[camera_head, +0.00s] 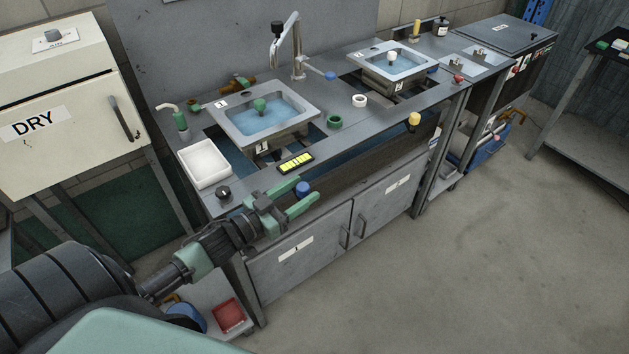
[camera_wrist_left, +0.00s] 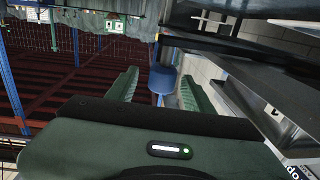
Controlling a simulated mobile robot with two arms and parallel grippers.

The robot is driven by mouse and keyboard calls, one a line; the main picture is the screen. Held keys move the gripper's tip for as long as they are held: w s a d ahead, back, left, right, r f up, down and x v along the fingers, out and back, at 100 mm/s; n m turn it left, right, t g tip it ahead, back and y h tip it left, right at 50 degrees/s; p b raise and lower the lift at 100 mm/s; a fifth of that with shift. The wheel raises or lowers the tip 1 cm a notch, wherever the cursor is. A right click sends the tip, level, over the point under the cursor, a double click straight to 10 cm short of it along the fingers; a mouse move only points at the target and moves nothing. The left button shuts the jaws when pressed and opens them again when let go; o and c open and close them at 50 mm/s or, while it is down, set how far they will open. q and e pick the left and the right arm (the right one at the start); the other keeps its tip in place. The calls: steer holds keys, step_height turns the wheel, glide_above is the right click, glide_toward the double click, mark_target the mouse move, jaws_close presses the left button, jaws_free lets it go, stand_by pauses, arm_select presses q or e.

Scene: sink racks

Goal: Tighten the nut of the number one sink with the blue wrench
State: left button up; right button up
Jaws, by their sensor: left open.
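The left sink (camera_head: 262,112) is set in the grey counter, with blue water and a green stopper in it. Its small tag looks like a 1, but is hard to read. A blue rounded end (camera_head: 303,188), perhaps the blue wrench's handle, shows at the counter's front edge; the rest is hidden. My left gripper (camera_head: 301,190) is open in front of the counter, its green fingers on either side of the blue end in the picture. In the left wrist view the blue end (camera_wrist_left: 163,78) shows between the fingertips, with no clear contact. The nut is not visible. My right gripper is out of view.
A second sink (camera_head: 392,62) stands farther right, with a yellow rounded end (camera_head: 414,118) below its front edge. A white tray (camera_head: 204,164), a yellow display (camera_head: 296,162) and green and white rings are on the counter. Cabinet doors (camera_head: 300,258) are below. Open floor lies right.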

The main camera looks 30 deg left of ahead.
mark_target(308, 185)
arm_select(q)
steer(key=shift+x, duration=2.15)
steer(key=shift+a+f, duration=0.1)
steer(key=shift+a, duration=0.05)
jaws_close()
